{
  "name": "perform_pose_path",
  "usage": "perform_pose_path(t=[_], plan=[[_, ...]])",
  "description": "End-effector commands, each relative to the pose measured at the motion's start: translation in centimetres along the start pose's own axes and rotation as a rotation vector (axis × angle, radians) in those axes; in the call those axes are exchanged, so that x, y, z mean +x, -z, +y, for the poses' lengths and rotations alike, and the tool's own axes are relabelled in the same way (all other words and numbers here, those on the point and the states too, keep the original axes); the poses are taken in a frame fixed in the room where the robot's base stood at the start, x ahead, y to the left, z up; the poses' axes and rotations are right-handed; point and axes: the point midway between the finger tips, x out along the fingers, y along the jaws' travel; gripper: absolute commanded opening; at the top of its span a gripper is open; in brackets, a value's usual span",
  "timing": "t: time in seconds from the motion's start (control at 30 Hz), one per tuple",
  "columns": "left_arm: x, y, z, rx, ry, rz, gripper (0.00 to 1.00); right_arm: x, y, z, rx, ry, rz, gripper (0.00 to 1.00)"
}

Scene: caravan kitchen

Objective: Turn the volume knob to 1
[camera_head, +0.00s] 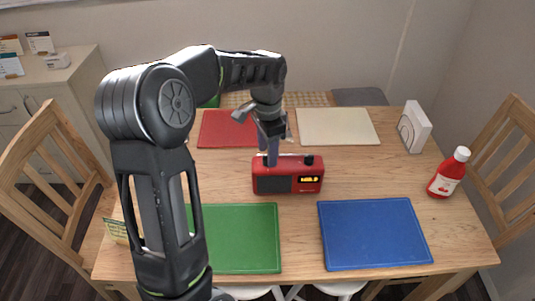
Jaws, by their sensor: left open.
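A red radio (287,186) with a dark speaker grille at its left and a small lit display at its right stands in the middle of the wooden table. A black knob (309,160) sits on top of the radio, towards its right end. My left gripper (271,158) points down over the top of the radio, left of the knob. It is open, and its fingers hide part of the radio's top. I cannot tell whether they touch the radio. My right gripper is not in view.
Green (243,238), blue (374,234), red (226,129) and cream (337,126) mats lie around the radio on the table (295,222). A ketchup bottle (447,174) and a white holder (414,127) stand at the right. Wooden chairs flank the table.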

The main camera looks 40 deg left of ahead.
Motion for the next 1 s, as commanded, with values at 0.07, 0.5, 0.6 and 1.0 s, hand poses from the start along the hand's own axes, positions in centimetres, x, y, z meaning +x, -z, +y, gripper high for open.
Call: perform_pose_path(t=[0.07, 0.5, 0.6, 1.0], plan=[[-1.4, 0.1, -0.1, 0.000, 0.003, 0.004, 0.48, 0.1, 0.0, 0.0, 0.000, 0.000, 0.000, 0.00], [-6.0, 0.0, 0.0, 0.000, 0.001, 0.002, 0.48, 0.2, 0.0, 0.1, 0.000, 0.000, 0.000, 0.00], [-6.0, 0.0, 0.0, 0.000, 0.000, 0.001, 0.48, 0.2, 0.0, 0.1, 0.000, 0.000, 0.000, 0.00], [-6.0, 0.0, 0.0, 0.000, 0.000, 0.001, 0.48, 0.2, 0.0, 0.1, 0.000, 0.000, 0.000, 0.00]])
